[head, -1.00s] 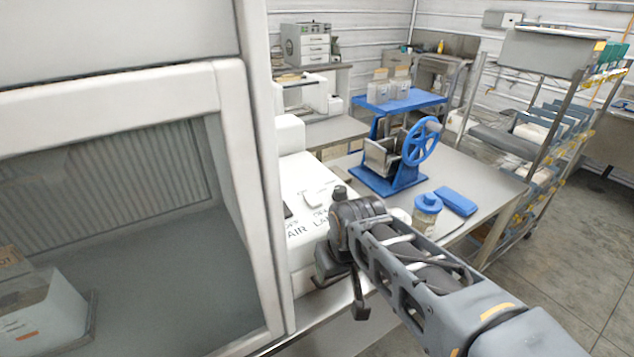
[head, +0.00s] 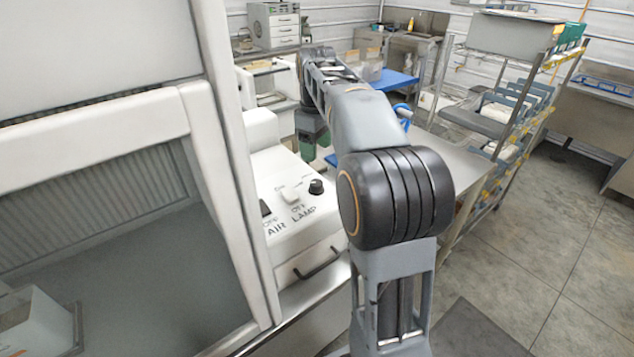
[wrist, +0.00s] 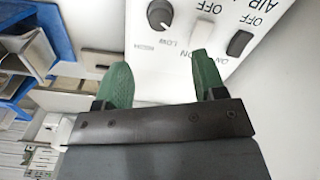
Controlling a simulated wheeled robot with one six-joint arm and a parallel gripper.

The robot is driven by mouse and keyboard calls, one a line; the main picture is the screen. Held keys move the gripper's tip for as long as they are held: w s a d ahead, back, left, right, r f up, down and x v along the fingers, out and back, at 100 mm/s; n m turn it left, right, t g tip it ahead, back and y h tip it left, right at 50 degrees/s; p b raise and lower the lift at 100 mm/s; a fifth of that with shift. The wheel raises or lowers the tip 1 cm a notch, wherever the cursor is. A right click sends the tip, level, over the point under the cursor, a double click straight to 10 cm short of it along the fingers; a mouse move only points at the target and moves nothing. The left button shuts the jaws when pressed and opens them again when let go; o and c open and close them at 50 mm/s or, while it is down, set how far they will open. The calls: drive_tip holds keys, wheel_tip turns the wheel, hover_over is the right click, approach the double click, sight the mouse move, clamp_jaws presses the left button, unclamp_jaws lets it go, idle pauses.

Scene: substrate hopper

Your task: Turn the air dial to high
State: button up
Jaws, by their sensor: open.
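The air dial, a small round black knob (head: 316,187), sits on the sloped white control panel (head: 322,215) of the cabinet. My gripper (wrist: 158,68) has green fingers, spread open and empty. In the wrist view the dial lies beyond the gap between the fingertips, apart from them. In the head view my gripper (head: 307,143) is partly hidden behind my arm, past the panel.
The glass-fronted cabinet (head: 190,110) fills the left, with its frame close to the panel. A handle (head: 318,264) sticks out below the panel. A steel table (head: 455,153) with a blue stand (head: 395,83) lies behind my arm. Open floor (head: 520,260) is at right.

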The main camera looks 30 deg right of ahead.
sight(316, 182)
wheel_tip(316, 182, down, 11)
drive_tip(key=shift+f, duration=0.15)
idle(0.4)
drive_tip(key=shift+c, duration=0.5)
drive_tip(key=c, duration=0.8)
